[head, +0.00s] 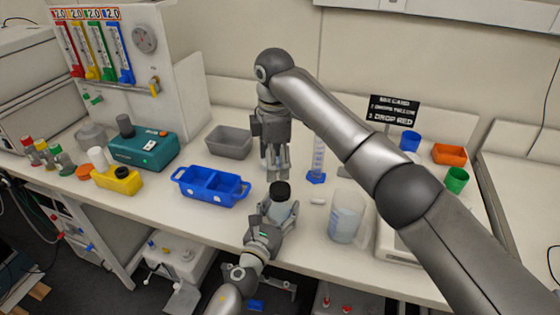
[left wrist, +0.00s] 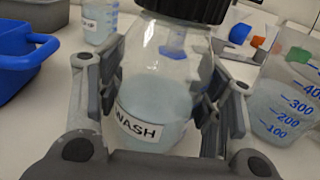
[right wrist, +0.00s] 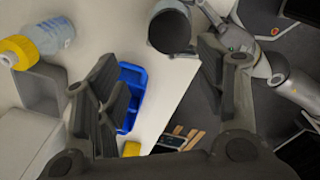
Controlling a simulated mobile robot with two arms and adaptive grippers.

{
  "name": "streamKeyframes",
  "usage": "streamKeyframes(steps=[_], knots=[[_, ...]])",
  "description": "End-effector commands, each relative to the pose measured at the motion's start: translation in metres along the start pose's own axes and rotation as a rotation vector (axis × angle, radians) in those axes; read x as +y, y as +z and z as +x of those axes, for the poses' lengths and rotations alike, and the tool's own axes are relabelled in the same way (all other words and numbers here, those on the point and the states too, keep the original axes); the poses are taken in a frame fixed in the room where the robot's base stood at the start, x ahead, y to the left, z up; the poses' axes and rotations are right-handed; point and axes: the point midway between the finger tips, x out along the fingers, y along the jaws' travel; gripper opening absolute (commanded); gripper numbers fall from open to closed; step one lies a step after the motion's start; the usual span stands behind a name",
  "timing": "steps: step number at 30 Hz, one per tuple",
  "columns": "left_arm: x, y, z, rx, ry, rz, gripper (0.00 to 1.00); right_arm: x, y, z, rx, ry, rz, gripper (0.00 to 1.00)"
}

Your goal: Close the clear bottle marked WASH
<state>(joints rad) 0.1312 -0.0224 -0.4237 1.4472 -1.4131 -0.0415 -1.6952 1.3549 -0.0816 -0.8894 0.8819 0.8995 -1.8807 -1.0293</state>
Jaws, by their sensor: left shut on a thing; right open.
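The clear WASH bottle (left wrist: 155,110) stands upright in my left gripper (left wrist: 160,100), which is shut around its body. It holds pale blue liquid, and its white label faces the left wrist camera. A black cap (head: 281,188) sits over its neck; how tightly it is seated cannot be told. The cap also shows in the right wrist view (right wrist: 170,30), between and beyond the fingertips of my right gripper (right wrist: 158,55). My right gripper is open and empty, pointing down just above and behind the cap in the head view.
A blue two-part tray (head: 212,187) stands left of the bottle, with a grey bin (head: 228,142) behind it. A beaker (head: 346,218) and a blue-based cylinder (head: 317,165) stand to the right. A yellow-capped bottle (right wrist: 48,36) shows in the right wrist view.

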Motion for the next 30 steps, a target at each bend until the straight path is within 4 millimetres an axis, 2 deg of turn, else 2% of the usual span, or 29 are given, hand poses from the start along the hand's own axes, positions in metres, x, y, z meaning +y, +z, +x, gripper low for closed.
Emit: streamKeyframes(steps=[6,12,17,26,30], knots=[[-0.0003,-0.0014,-0.0004,0.002,0.0,-0.001,0.0,-0.0049,0.007,-0.0021,0.0,-0.028,-0.376,0.64],[-0.0003,-0.0013,-0.0004,0.002,-0.001,-0.001,0.0,-0.0086,0.0111,-0.0023,0.008,-0.047,-0.585,0.64],[-0.0003,-0.0013,-0.0004,0.002,-0.001,-0.001,0.0,-0.0098,0.0117,-0.0019,0.013,-0.053,-0.646,0.64],[-0.0003,-0.0013,-0.0004,0.002,-0.001,0.0,0.0,-0.0099,0.0117,-0.0017,0.013,-0.053,-0.649,0.64],[-0.0003,-0.0013,-0.0004,0.002,-0.001,0.0,0.0,-0.0102,0.0119,0.0054,0.013,-0.053,-0.648,0.64]])
